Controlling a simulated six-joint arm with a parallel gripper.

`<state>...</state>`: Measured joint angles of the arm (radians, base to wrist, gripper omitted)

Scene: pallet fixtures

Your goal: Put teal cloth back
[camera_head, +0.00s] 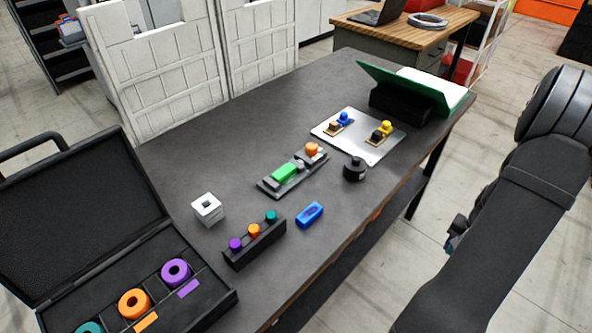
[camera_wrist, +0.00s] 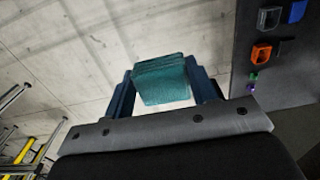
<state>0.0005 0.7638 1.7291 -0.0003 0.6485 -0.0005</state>
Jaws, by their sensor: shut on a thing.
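The teal cloth (camera_wrist: 162,82) shows in the wrist view as a folded, layered block between the two fingers of my gripper (camera_wrist: 165,92). My gripper is shut on it. Bare floor shows behind the cloth, so it is held out past the table's edge. In the head view my gripper (camera_head: 455,232) is small and mostly hidden by my arm, to the right of the table. A bit of teal shows at its tip, but the cloth is not clear there.
The dark table (camera_head: 190,160) carries an open case with rings (camera_head: 175,271), a peg rack (camera_head: 254,243), a white block (camera_head: 207,209), a blue part (camera_head: 309,215), a green-block fixture (camera_head: 286,172), a black knob (camera_head: 355,169), a metal plate (camera_head: 340,140) and a green-edged stand (camera_head: 415,90).

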